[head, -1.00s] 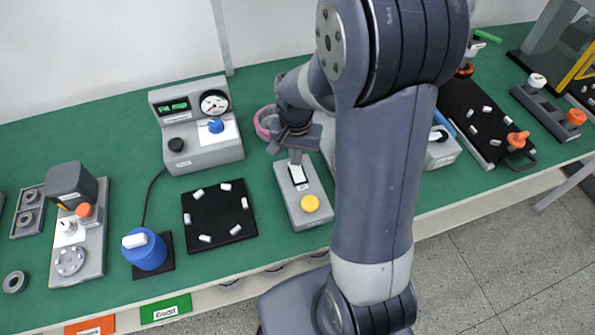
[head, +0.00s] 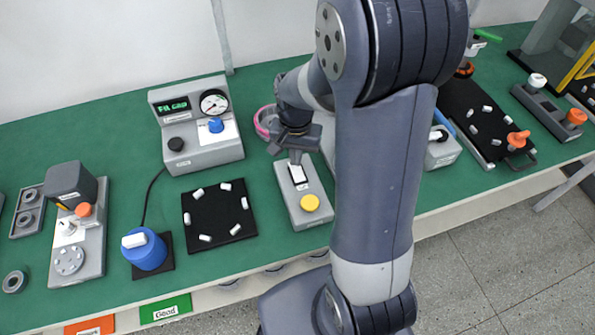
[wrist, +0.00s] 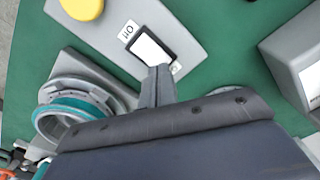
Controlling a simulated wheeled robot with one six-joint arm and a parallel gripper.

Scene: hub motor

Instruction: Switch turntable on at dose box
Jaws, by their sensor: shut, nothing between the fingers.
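A grey box (head: 291,209) with a yellow button (head: 310,202) and a black-framed white rocker switch (head: 299,175) stands in the middle of the bench. The switch also shows in the wrist view (wrist: 149,48), with an "Off" label at the end toward the yellow button. A second label at the other end is partly hidden by my fingers. My gripper (head: 295,158) is shut and empty, its fingertips (wrist: 158,70) at the switch's end away from the button. I cannot tell whether they touch it.
A grey console (head: 200,140) with a lit display, gauge and blue knob stands behind left. A black plate (head: 219,215) with several white pieces lies left. A pink ring (head: 262,124) is behind my gripper. A blue cylinder (head: 147,253) stands front left.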

